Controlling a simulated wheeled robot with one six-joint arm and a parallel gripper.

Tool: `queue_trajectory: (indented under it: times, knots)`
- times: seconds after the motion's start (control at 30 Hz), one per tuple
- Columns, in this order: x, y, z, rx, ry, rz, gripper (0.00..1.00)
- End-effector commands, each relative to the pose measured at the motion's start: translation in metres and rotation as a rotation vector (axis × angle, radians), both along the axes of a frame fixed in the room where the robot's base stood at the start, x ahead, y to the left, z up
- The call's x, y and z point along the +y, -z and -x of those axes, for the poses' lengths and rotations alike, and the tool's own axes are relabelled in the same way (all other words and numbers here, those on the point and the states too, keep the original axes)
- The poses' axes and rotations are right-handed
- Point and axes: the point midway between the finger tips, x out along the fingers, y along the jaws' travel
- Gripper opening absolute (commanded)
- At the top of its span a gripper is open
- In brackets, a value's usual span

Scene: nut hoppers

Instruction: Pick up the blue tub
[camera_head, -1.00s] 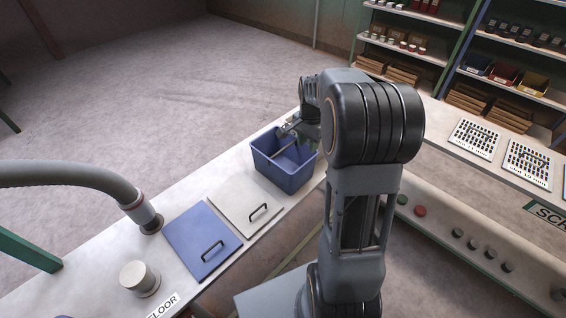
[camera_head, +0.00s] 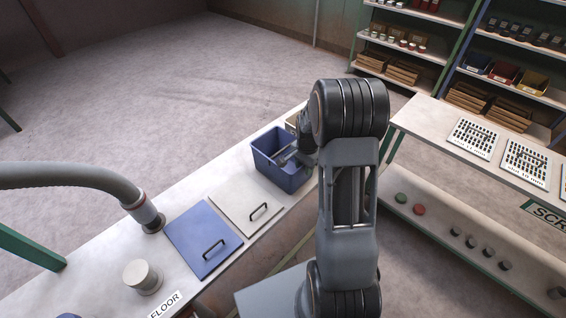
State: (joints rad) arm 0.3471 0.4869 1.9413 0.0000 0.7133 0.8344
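The blue tub (camera_head: 277,172) stands upright on the white bench at the left of my arm, past the lids. It is open at the top, and something grey shows inside or across it. My gripper (camera_head: 287,158) is at the tub's right side, near its upper rim. My arm's wrist hides much of the gripper, so I cannot tell whether the fingers touch the tub or how far apart they are.
A white lid (camera_head: 246,204) and a blue lid (camera_head: 203,240) with black handles lie on the bench nearer me. A pale container (camera_head: 293,120) stands just behind the tub. A grey hose (camera_head: 90,178) reaches over the bench at the left. A second bench (camera_head: 425,125) is at the right.

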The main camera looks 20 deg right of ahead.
Motion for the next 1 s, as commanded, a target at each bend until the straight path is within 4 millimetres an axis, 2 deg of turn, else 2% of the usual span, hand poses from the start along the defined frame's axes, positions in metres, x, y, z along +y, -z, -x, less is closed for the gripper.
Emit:
queue_trajectory:
  times: [0.3,0.67,1.0]
  knots:
    - [-0.0001,0.0035,0.0002,0.0,0.0,0.0,0.34]
    - [-0.0001,0.0032,0.0001,0.0,0.0,0.0,0.0]
    - [-0.0002,0.0035,0.0005,0.001,0.0,-0.001,0.0]
